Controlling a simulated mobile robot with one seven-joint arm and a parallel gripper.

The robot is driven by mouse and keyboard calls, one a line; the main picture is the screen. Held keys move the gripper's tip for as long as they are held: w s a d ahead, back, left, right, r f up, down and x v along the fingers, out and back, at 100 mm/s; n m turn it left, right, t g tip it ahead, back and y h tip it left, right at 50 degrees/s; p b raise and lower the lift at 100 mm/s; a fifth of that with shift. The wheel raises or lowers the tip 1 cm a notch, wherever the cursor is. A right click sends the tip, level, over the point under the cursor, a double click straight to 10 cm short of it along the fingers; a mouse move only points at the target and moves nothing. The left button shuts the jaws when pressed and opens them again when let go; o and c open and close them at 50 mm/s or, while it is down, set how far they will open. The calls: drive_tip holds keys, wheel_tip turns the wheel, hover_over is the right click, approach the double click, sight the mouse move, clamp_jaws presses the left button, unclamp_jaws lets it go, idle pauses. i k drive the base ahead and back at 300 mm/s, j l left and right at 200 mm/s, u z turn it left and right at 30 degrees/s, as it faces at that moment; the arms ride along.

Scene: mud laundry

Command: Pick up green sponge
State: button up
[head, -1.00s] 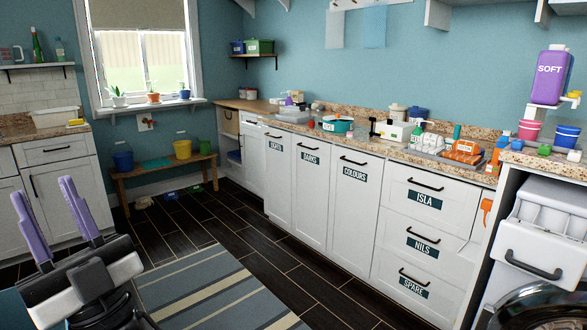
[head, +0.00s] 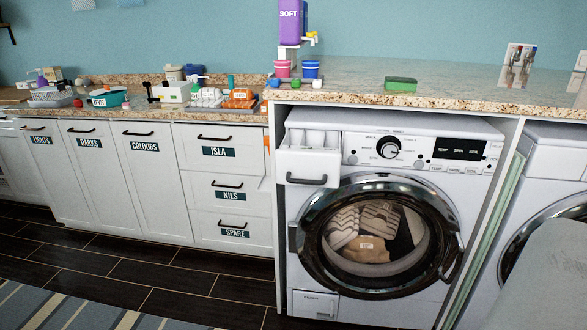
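A green sponge (head: 401,83) lies flat on the granite counter above the washing machine, near its front edge. It has a darker green top and a yellowish lower layer. Nothing touches it, and the counter around it is bare. My gripper is not in the head view now. A pale grey shape (head: 548,275) at the lower right corner is cut off by the frame, and I cannot tell what it is.
The granite counter (head: 440,97) runs above the washing machine (head: 380,215). A purple SOFT bottle (head: 291,20), pink tub (head: 282,69) and blue tub (head: 310,69) stand left of the sponge. Dark floor (head: 130,270) is open in front of the cabinets.

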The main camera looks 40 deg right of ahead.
sight(401, 83)
drive_tip(key=z, duration=1.75)
